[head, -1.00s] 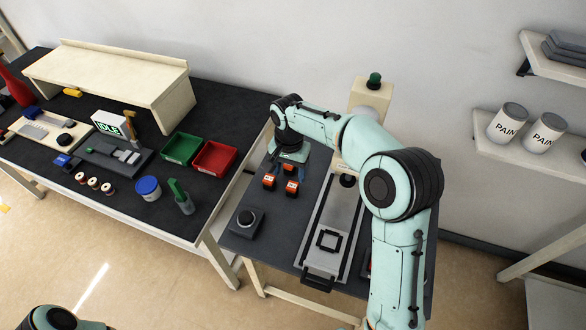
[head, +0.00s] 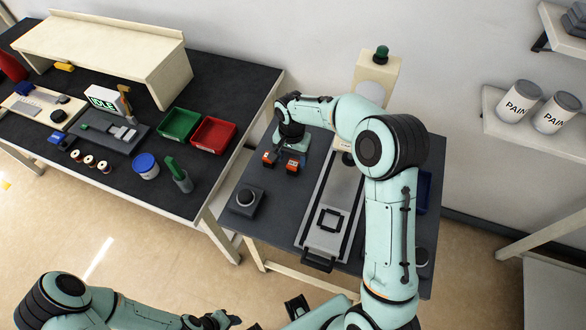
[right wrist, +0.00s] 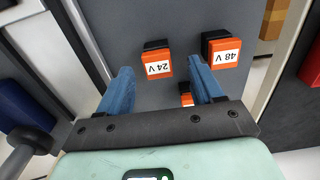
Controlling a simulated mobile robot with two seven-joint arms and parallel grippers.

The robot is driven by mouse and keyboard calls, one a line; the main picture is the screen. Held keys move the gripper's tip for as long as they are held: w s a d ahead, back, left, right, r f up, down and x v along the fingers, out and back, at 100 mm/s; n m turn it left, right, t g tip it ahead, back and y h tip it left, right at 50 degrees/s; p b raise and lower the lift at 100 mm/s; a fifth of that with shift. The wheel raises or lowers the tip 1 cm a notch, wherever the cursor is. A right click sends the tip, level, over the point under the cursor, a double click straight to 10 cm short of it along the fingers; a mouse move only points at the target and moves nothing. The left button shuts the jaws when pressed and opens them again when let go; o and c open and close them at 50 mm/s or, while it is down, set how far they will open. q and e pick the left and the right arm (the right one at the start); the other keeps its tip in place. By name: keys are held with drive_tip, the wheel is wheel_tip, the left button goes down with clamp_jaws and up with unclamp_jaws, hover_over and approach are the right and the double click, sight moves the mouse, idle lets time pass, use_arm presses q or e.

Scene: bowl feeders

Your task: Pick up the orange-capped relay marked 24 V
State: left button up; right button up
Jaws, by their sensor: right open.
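In the right wrist view the relay marked 24 V (right wrist: 158,64), with an orange cap and dark body, lies between the lines of my right gripper's fingers and just beyond their tips. My right gripper (right wrist: 160,74) is open, its two blue fingers apart with nothing held. A relay marked 48 V (right wrist: 222,52) sits to the right. A third orange-capped relay (right wrist: 186,99) is partly hidden by the right finger. In the head view my right gripper (head: 285,158) hangs over the relays, and their markings cannot be read there. My left gripper (head: 215,320) is low at the bottom edge, away from the table.
The relays stand on a dark table (head: 270,215). A grey track with a black square frame (head: 330,220) lies to their right, and a round-knobbed box (head: 246,198) lies in front. Green (head: 178,124) and red bins (head: 213,134) stand on the left bench.

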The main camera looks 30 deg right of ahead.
sight(293, 163)
wheel_tip(293, 163, down, 4)
drive_tip(key=shift+d, duration=0.15)
drive_tip(key=c, duration=1.1)
drive_tip(key=shift+r, duration=0.1)
